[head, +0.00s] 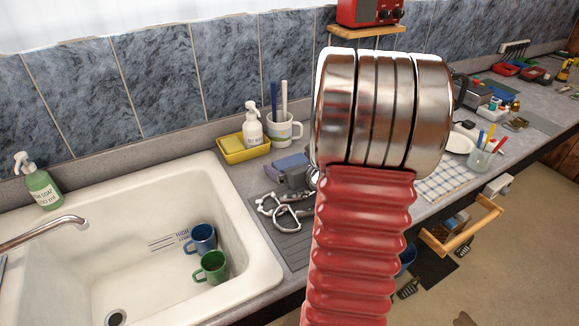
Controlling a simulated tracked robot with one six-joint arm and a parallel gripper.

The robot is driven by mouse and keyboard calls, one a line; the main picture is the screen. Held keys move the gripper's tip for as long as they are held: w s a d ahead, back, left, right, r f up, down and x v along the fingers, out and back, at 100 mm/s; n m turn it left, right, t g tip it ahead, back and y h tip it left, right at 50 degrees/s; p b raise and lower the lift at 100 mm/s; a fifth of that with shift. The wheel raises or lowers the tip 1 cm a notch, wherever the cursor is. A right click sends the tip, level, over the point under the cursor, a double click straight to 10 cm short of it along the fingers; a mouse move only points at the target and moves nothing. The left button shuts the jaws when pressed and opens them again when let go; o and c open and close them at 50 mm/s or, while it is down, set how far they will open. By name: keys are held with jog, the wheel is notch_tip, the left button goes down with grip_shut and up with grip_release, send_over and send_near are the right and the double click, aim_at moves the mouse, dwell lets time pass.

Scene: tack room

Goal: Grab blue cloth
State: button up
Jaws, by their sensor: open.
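A muted blue, folded-looking item (289,161), which seems to be the blue cloth, lies on the counter right of the sink. My arm hides its right side. My gripper (271,212) shows just in front of it, low over the grey ribbed drainboard, with two pale curved fingers spread apart and nothing between them. The grey wrist is close to the blue item; I cannot tell whether they touch. My red bellows arm and metal elbow fill the middle of the view.
The white sink (130,235) holds a blue mug (203,237) and a green mug (212,267). A checked cloth (443,181) and a cup of pens (481,156) are at right.

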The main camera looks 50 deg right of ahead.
aim_at(291, 161)
jog(key=c, duration=1)
jog(key=shift+r, duration=0.1)
notch_tip(291, 161, up, 10)
jog(key=shift+f, duration=0.1)
dwell(0.5)
dwell(0.5)
